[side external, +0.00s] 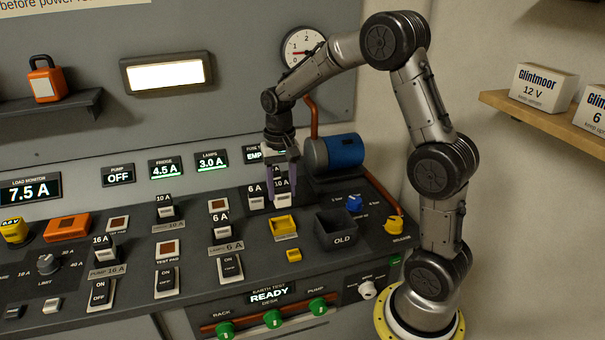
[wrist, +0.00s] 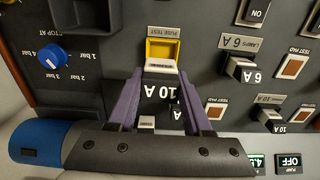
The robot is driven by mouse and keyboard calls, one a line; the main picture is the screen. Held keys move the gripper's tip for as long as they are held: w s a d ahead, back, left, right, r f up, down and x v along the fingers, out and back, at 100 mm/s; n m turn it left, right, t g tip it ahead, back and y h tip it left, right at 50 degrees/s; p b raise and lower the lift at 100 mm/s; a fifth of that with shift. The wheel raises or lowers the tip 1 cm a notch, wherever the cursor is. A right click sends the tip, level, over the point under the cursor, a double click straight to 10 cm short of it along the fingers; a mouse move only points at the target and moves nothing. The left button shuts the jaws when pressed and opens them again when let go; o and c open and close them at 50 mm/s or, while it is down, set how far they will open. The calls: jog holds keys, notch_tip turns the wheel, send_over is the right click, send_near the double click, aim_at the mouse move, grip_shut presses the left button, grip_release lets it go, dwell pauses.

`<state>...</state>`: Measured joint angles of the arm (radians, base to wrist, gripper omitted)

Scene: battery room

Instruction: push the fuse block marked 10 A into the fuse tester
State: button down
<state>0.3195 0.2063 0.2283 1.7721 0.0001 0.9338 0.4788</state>
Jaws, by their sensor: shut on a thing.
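The fuse block marked 10 A (side external: 282,185) is between the purple fingers of my gripper (side external: 281,192). In the wrist view, my gripper (wrist: 161,78) is shut on this block, and its 10 A marking (wrist: 160,92) faces the camera. The yellow fuse tester (side external: 283,226) is on the desk in front of the block, and its socket looks empty. Whether the block's lower end touches the rack cannot be told.
A 6 A block (side external: 254,192) stands close left of my gripper. A black OLD bin (side external: 335,232) is right of the tester, and a blue cylinder (side external: 345,150) is behind it. Another 10 A block (side external: 165,207) sits farther left. A small yellow button (side external: 294,255) is in front.

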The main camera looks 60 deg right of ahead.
aim_at(280, 185)
jog(key=shift+a+f, duration=0.25)
jog(key=shift+f, duration=2.75)
jog(key=shift+f, duration=0.6)
jog(key=c, duration=0.6)
grip_release()
jog(key=shift+r, duration=5.5)
